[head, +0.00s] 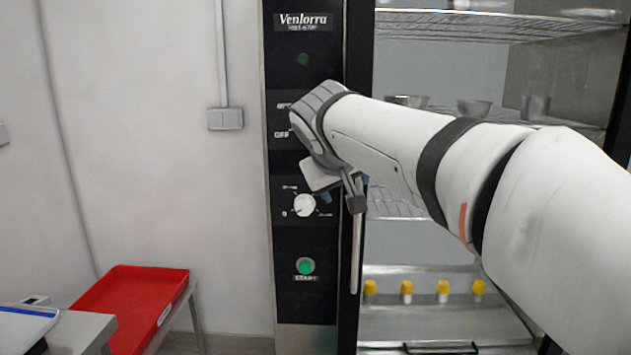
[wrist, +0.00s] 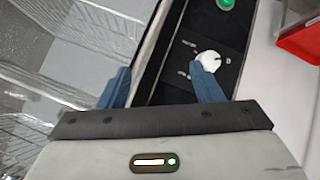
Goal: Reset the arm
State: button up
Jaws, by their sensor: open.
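My arm reaches from the right across the front of the washer (head: 306,328) in the head view. My gripper is close to the washer's black control panel (head: 290,235), mostly hidden behind my own wrist there. In the wrist view my gripper (wrist: 162,80) shows two blue fingers spread apart, with nothing between them. The white dial (head: 304,205) is just below my gripper in the head view. In the wrist view the dial (wrist: 208,60) appears just beyond the right finger; I cannot tell whether they touch.
A green start button (head: 306,266) is low on the panel. The washer's glass front shows wire racks (head: 480,24), bowls (head: 474,108) and several yellow-capped bottles (head: 443,290). A red tray (head: 130,285) stands at lower left beside a grey table (head: 75,330).

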jog(key=s+d+f+m+g+y+p, duration=0.1)
jog(key=s+d+f+g, duration=0.2)
jog(key=s+f, duration=0.9)
jog(key=s+d+f+m+g+y+p, duration=0.1)
jog(key=s+d+f+m+g, duration=0.1)
jog(key=s+d+f+g, duration=0.2)
jog(key=s+d+f, duration=0.3)
jog(key=s+f, duration=0.4)
jog(key=f, duration=0.1)
jog(key=shift+s+d+f+m+p, duration=0.25)
jog(key=shift+s+f+m+p, duration=0.05)
jog(key=shift+s+f+p, duration=0.05)
